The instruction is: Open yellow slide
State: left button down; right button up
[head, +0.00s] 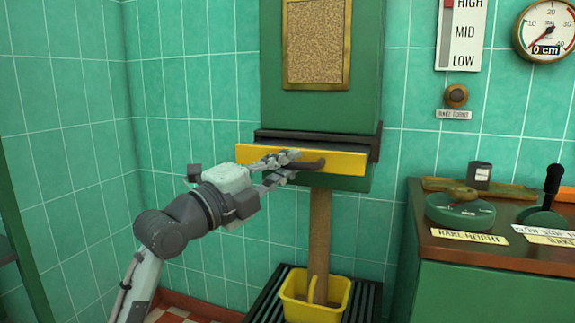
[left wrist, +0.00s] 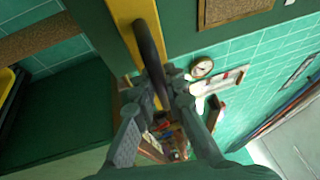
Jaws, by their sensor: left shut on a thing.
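The yellow slide (head: 345,162) is a flat yellow front below the green cabinet in the head view. It sits slightly askew, and a dark gap shows above it. A dark curved handle (head: 312,163) is fixed to its front. My left gripper (head: 296,166) comes in from the left with its fingers at the handle. In the left wrist view the fingers (left wrist: 168,92) are closed around the dark handle (left wrist: 150,45), with the yellow slide (left wrist: 125,25) behind it. My right gripper is in neither view.
A yellow bin (head: 295,308) stands on a dark slatted rack (head: 258,305) below the slide, under a brown column (head: 320,235). A counter (head: 480,258) with a green dial (head: 460,210) and a black lever (head: 551,185) stands at right. A gauge (head: 546,30) hangs on the tiled wall.

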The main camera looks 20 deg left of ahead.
pick_arm(q)
jog(key=c, duration=1.6)
grip_release()
jog(key=shift+o, duration=0.2)
jog(key=v, duration=0.7)
jog(key=shift+s, duration=0.2)
jog(key=shift+a+f, duration=0.1)
jog(key=shift+a, duration=0.05)
